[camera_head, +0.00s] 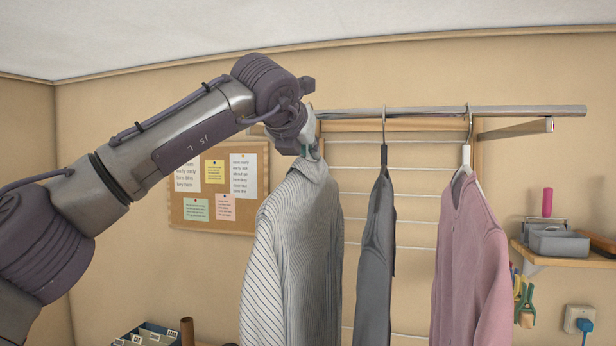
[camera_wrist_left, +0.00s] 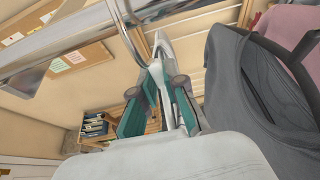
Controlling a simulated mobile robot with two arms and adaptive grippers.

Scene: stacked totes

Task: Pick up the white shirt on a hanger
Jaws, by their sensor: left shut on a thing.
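A white shirt with thin dark stripes (camera_head: 295,250) hangs at the left end of the metal rail. In the left wrist view its pale cloth (camera_wrist_left: 165,160) fills the bottom middle. My left gripper (camera_head: 305,150) is at the top of this shirt, by the rail. In the left wrist view my left gripper (camera_wrist_left: 160,105) has its teal-padded fingers shut on the hanger's neck (camera_wrist_left: 157,75), just above the collar. The hanger's metal hook (camera_wrist_left: 130,25) is at the rail. The gripper and wrist hide the hook in the head view. My right gripper is not in view.
A dark grey garment (camera_head: 377,250) and a pink shirt (camera_head: 470,260) hang on the rail (camera_head: 430,112) to the right, with gaps between. A wall shelf (camera_head: 575,254) holds a grey box. A cork board (camera_head: 215,220) is behind my left arm.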

